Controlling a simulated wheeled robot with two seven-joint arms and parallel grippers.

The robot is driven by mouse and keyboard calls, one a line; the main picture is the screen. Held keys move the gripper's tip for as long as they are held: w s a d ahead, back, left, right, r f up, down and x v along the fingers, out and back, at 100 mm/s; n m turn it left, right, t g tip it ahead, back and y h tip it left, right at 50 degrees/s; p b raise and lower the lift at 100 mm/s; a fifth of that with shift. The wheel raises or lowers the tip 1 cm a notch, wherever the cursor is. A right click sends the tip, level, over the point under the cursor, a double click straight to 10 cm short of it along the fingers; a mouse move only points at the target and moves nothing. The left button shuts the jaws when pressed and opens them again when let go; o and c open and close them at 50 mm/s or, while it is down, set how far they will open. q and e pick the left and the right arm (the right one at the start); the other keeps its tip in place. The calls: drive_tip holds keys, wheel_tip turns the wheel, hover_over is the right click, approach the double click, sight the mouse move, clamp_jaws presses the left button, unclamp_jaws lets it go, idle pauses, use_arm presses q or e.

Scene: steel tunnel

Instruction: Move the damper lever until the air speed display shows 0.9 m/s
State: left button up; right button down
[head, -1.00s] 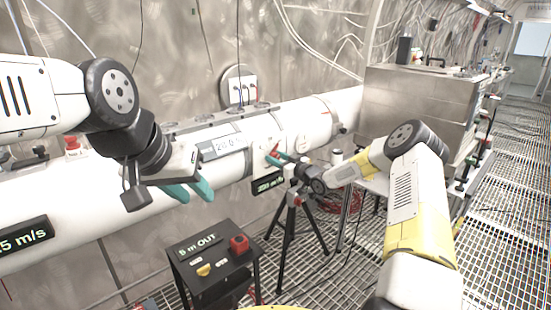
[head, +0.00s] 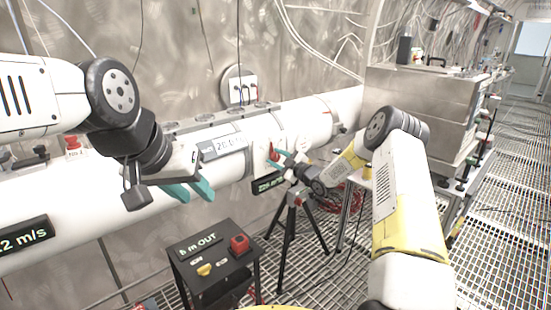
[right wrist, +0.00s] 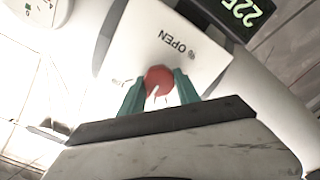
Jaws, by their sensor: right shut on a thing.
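The damper lever's red handle (head: 274,154) sits on the white duct in the head view. It shows as a round red knob (right wrist: 158,80) in the right wrist view, next to a plate marked OPEN (right wrist: 175,42). My right gripper (right wrist: 160,92) is shut on it, one teal finger on each side. The lever's shaft is hidden. The air speed display (head: 22,240) at the left edge is cut off; only "2 m/s" can be read. My left gripper (head: 190,190) is open and empty in front of the duct.
A small green-digit display (head: 268,184) hangs below the lever. A black tripod (head: 290,222) stands under my right gripper. A black box with a red button (head: 239,243) stands at the front. A steel cabinet (head: 415,110) is at the back right. Grating floor is open at the far right.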

drive_tip(key=shift+n, duration=0.5)
drive_tip(key=c, duration=0.9)
unclamp_jaws()
drive_tip(key=v, duration=0.8)
